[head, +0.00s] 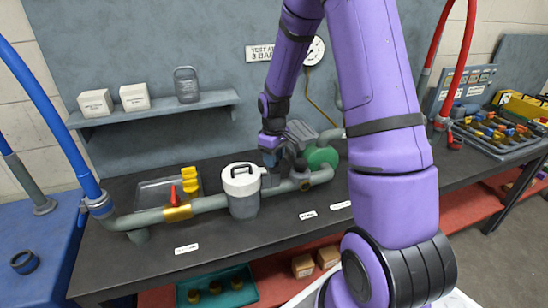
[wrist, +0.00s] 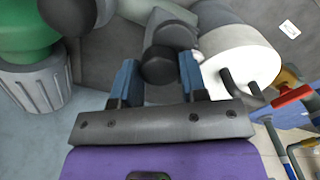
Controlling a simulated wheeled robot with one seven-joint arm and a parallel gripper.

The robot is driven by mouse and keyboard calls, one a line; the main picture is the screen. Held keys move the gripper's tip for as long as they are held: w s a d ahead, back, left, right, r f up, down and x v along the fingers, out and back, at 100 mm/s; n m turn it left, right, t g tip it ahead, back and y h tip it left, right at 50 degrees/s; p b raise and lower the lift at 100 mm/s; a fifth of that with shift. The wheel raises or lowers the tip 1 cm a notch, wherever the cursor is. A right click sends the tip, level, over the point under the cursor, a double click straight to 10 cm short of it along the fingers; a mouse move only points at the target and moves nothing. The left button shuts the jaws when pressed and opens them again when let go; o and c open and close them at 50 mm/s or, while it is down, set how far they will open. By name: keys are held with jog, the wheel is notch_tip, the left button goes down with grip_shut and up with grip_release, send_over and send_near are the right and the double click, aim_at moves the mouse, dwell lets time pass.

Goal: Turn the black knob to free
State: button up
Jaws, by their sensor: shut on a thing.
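The black knob (wrist: 160,64) shows in the wrist view as a dark rounded piece on a grey fitting, between the white-topped canister and the green housing. My gripper (wrist: 157,78) has a blue finger on either side of it and is shut on it. In the head view my gripper (head: 270,158) reaches down to the pipe line just right of the canister. The knob is largely hidden there by my gripper and wrist, so I cannot read its setting.
The white-topped canister (head: 242,185) stands close left of my gripper. The green motor housing (head: 321,158) is close right. A red-handled valve (head: 174,196) with a yellow body sits on the pipe further left. A shelf (head: 155,110) with boxes hangs behind.

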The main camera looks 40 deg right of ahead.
dwell(0.3)
jog(key=o, duration=0.9)
notch_tip(320, 180, up, 11)
jog(key=shift+f, duration=0.1)
dwell(0.4)
jog(key=s+a+r+m+t, duration=0.1)
jog(key=s+a+r, duration=0.35)
jog(key=r, duration=0.25)
jog(key=s+a+r+m+t, duration=0.1)
jog(key=s+a+r+t, duration=0.1)
jog(key=s+a+r, duration=0.45)
jog(key=s+r, duration=0.1)
jog(key=s, duration=0.3)
jog(key=s+a+r+m+t, duration=0.1)
jog(key=s+r, duration=0.1)
jog(key=s, duration=0.4)
jog(key=s+a+r+m+t, duration=0.1)
jog(key=s+r, duration=0.1)
jog(key=s, duration=0.3)
jog(key=shift+s+r, duration=0.25)
jog(key=shift+s, duration=0.1)
